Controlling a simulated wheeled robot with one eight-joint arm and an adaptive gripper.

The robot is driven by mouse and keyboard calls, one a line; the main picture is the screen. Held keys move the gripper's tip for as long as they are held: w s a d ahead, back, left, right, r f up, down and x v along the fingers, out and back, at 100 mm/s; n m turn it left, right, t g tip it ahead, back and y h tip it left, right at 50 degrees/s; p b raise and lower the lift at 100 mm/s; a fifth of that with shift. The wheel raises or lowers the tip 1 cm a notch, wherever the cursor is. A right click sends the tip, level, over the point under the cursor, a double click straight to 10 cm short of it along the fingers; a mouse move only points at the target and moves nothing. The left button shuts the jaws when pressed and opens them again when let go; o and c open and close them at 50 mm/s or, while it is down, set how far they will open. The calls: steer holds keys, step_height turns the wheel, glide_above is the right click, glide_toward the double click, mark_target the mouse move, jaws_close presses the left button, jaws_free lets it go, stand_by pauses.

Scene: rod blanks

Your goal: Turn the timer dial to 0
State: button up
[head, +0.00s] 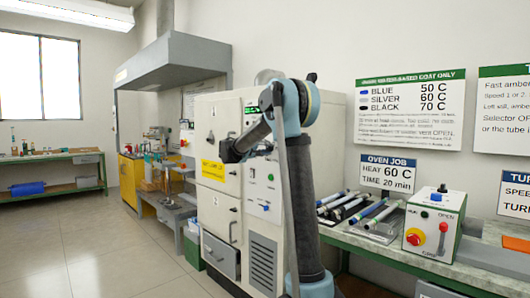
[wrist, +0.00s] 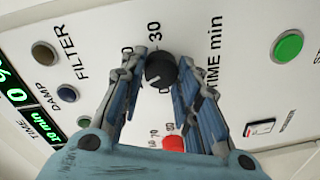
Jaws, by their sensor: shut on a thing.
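The timer dial (wrist: 160,68) is a small round black knob with a pale mark on its lower left side. It sits on a white panel beside the printed words "TIME min", with a "30" above it. My gripper (wrist: 162,66) has its two blue-grey fingers closed on either side of the dial. Part of the scale is hidden behind the fingers, so I cannot tell the exact setting. In the head view my arm reaches across the front of the white oven cabinet (head: 218,112) and hides the dial and fingertips.
A red button (wrist: 173,143) lies below the dial, between the fingers. A green button (wrist: 287,46) and a rocker switch (wrist: 259,127) are to the right. A lit green display (wrist: 22,88) is at the left. A bench (head: 350,238) with rods stands right of the cabinet.

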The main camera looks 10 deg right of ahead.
steer(key=n, duration=0.7)
steer(key=shift+w+f+g, duration=0.1)
steer(key=shift+f+g, duration=0.05)
steer(key=shift+g, duration=0.15)
steer(key=n, duration=0.5)
steer(key=shift+f+h, duration=0.2)
steer(key=shift+h, duration=0.1)
steer(key=shift+n, duration=0.4)
steer(key=o, duration=1.1)
steer(key=shift+c, duration=0.2)
steer(key=shift+a, duration=0.1)
steer(key=shift+s+a, duration=0.2)
steer(key=shift+a, duration=0.05)
steer(key=v, duration=1.1)
